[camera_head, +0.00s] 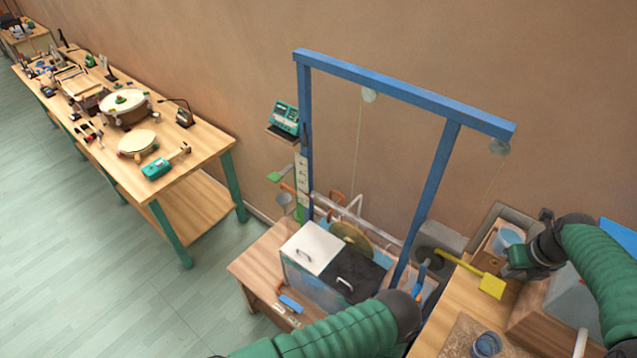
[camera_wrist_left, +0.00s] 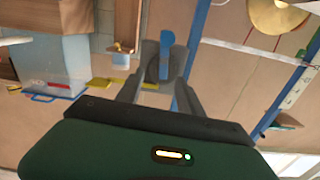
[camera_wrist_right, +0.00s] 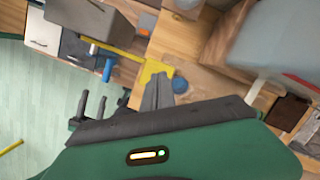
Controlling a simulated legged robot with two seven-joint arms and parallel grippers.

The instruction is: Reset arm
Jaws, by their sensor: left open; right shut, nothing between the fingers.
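My left gripper (camera_wrist_left: 164,50) is open in the left wrist view. A blue handle-like piece (camera_wrist_left: 166,55) shows in the gap between its fingers; I cannot tell how far beyond them it is. In the head view my left arm comes in at the bottom and its fingers are not clear. My right gripper (camera_head: 511,265) is beside the yellow paddle (camera_head: 491,286) in the head view. In the right wrist view its fingers (camera_wrist_right: 158,86) are together and empty. The yellow paddle (camera_wrist_right: 154,72) shows just beyond them; I cannot tell whether they touch.
A blue frame (camera_head: 400,90) stands over a small bench with a white-and-black lidded box (camera_head: 313,248) and a brass disc (camera_head: 352,236). A blue cup (camera_head: 487,343) stands at the lower right. A long wooden table (camera_head: 195,145) holds drums at left. The green floor (camera_head: 80,250) is clear.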

